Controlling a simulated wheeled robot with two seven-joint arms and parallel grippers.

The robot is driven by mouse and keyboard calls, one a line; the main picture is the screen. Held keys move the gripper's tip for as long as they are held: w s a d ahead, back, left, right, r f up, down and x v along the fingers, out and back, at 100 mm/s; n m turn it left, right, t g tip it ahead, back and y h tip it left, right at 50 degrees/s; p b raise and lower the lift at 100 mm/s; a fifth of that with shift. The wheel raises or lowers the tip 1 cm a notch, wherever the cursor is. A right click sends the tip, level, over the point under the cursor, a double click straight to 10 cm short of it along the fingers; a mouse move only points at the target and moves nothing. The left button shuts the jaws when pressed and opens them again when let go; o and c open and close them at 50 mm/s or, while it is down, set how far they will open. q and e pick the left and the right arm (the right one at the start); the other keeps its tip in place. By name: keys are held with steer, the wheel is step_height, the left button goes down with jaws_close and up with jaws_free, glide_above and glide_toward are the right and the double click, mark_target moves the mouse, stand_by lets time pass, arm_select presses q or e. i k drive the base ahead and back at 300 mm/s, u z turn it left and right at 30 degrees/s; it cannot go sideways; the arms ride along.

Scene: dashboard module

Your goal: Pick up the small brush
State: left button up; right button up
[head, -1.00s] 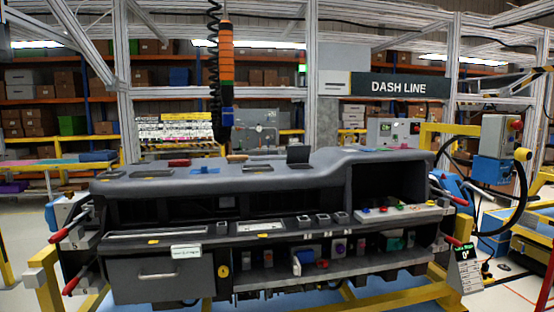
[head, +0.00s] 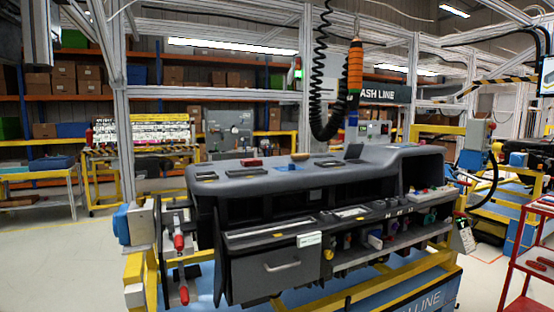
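A small tan-brown item (head: 300,156) lies on the top of the grey dashboard module (head: 345,172), towards its back edge. It looks like the small brush, but it is too small in the head view to tell its bristles. A red item (head: 251,162) lies to its left and a flat blue item (head: 288,167) lies in front of it. Neither of my grippers shows in the head view, so nothing is seen near the brush.
An orange hanging tool (head: 355,68) on a black coiled cable hangs above the module's back. Yellow stand rails and red-handled clamps (head: 179,242) flank the module. A red cart (head: 530,240) stands at the right. Open floor (head: 60,260) lies at the left.

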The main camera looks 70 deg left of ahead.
mark_target(295, 157)
steer(key=z, duration=0.05)
steer(key=k, duration=0.05)
steer(key=u, duration=1.4)
